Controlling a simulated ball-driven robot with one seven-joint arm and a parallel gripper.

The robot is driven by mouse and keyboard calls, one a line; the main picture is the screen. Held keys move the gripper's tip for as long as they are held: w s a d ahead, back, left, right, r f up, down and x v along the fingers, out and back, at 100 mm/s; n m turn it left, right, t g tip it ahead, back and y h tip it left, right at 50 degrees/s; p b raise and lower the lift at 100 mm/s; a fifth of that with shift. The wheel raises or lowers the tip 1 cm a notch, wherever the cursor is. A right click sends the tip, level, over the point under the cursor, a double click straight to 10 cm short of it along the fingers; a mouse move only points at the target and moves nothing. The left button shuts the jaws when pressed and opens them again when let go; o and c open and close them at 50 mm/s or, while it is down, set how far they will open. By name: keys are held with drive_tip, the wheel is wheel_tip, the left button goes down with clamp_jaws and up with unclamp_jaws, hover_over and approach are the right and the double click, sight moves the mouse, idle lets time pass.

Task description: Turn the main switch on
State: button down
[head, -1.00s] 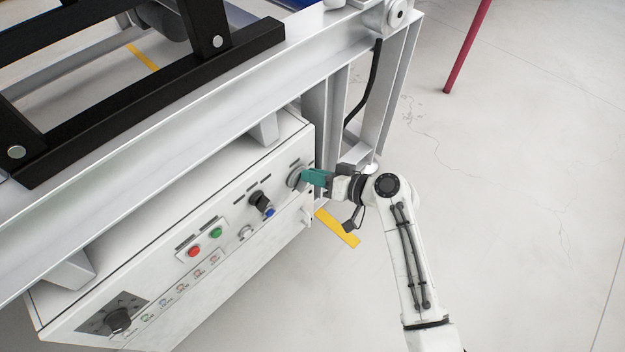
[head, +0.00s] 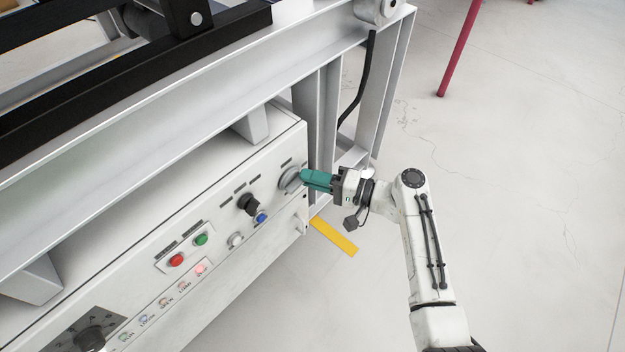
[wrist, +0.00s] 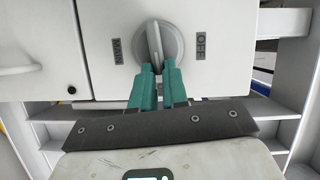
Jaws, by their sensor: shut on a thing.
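The main switch (head: 290,179) is a round grey rotary knob at the right end of the white control panel. In the wrist view the knob (wrist: 158,44) has a raised handle that stands nearly upright, its top leaning slightly left. A MAIN label is to its left and an OFF label to its right. My gripper (head: 304,177) reaches the knob from the right in the head view. In the wrist view its teal fingers (wrist: 156,70) are shut on the lower end of the handle, which they partly hide.
The panel (head: 225,290) also carries a black selector (head: 248,204), a blue button (head: 262,218), a green button (head: 201,239), a red button (head: 176,260) and a glowing pinkish lamp (head: 200,269). A steel frame stands above and behind.

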drive_tip(key=shift+f+m, duration=0.25)
drive_tip(key=shift+m, duration=0.25)
drive_tip(key=c, duration=1.1)
unclamp_jaws()
drive_tip(key=shift+c, duration=0.2)
drive_tip(key=p+v, duration=0.2)
drive_tip(key=v, duration=0.9)
drive_tip(key=shift+f, duration=0.25)
